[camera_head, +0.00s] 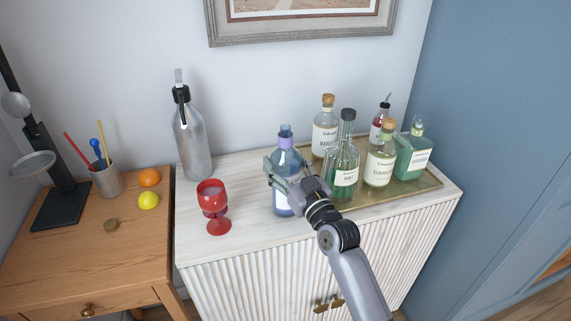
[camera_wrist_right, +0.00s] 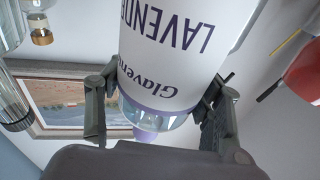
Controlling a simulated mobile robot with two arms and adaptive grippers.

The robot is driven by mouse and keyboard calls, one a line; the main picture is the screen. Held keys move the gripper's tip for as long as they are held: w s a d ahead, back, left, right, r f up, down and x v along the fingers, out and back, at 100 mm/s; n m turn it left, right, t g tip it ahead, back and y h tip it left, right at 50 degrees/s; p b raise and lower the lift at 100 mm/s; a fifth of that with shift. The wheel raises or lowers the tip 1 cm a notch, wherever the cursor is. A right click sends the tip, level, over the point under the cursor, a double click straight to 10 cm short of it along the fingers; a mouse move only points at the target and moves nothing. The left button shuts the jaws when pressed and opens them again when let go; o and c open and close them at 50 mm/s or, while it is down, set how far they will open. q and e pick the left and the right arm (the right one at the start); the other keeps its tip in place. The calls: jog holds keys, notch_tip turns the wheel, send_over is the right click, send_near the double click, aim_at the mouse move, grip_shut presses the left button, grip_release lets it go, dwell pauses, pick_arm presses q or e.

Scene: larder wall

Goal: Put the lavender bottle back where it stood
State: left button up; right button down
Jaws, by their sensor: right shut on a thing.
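The lavender bottle (camera_head: 285,158) is a bluish glass bottle with a purple neck band. My right gripper (camera_head: 284,174) is shut around its body. In the right wrist view the bottle's white label (camera_wrist_right: 178,45) appears upside down between the fingers (camera_wrist_right: 160,98), with purple lettering. The bottle looks upright, left of the brass tray (camera_head: 403,191) on the white cabinet. I cannot tell whether its base touches the cabinet top. Part of the bottle is hidden by my gripper. My left gripper is not in view.
On the tray stand the vanilla bottle (camera_head: 324,135), a green mint bottle (camera_head: 342,165), a pale bottle (camera_head: 379,165), a red bottle (camera_head: 377,128) and a square green bottle (camera_head: 413,151). A red goblet (camera_head: 213,200) and a siphon (camera_head: 190,140) stand to the left.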

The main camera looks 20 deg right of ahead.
jog(key=shift+r, duration=0.25)
jog(key=shift+f, duration=0.15)
jog(key=shift+c, duration=2.3)
grip_release()
jog(key=shift+f, duration=0.15)
jog(key=shift+s, duration=0.15)
jog(key=b+v, duration=0.2)
jog(key=v, duration=0.9)
jog(key=shift+s, duration=0.4)
